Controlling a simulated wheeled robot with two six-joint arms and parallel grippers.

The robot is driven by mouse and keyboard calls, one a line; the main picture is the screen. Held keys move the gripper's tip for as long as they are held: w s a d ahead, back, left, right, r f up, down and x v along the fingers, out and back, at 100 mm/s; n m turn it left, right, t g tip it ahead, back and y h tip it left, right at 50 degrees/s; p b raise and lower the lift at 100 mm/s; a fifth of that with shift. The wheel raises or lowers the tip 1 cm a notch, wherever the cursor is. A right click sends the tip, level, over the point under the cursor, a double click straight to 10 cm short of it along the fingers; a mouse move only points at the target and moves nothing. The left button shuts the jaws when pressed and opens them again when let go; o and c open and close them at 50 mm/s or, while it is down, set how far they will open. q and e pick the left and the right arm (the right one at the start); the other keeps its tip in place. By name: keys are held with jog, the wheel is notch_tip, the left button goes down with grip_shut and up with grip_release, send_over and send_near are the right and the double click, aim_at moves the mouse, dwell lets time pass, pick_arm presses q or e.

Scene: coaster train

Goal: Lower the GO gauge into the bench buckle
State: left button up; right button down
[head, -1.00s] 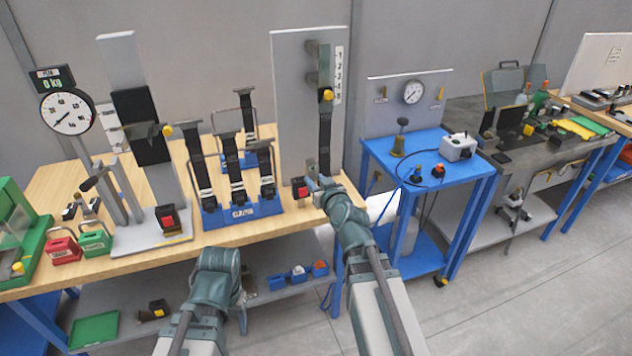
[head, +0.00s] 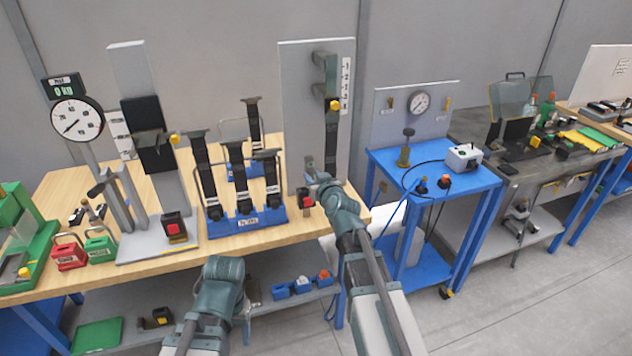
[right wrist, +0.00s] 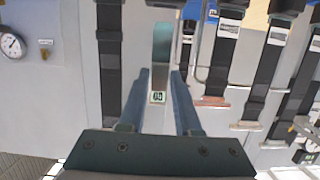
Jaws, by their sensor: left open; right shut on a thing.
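The GO gauge (right wrist: 161,62) is a narrow grey-green bar with a small GO label, standing between the fingers of my right gripper (right wrist: 160,95) in the right wrist view. In the head view my right gripper (head: 312,170) is shut on it in front of the tall grey board, above a black buckle with a red button (head: 306,202). The gauge is clear of that buckle. Another red-button buckle (head: 174,228) sits on the grey base plate to the left; I cannot tell from labels which is the bench buckle. My left gripper (head: 252,289) is low in front of the bench, open, partly hidden.
The tall board (head: 295,110) carries a black strap and a numbered scale. A blue rack (head: 246,221) with several black strap stalks stands left of my right gripper. The blue cart (head: 430,172) stands to the right.

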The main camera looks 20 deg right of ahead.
aim_at(311, 170)
jog(key=shift+r+x, duration=0.25)
jog(key=shift+x, duration=0.7)
jog(key=shift+r+x, duration=0.2)
jog(key=shift+x, duration=0.8)
jog(key=shift+f+b, duration=1.15)
jog(key=shift+f+b, duration=2.3)
jog(key=c, duration=0.5)
grip_release()
jog(key=shift+s, duration=0.1)
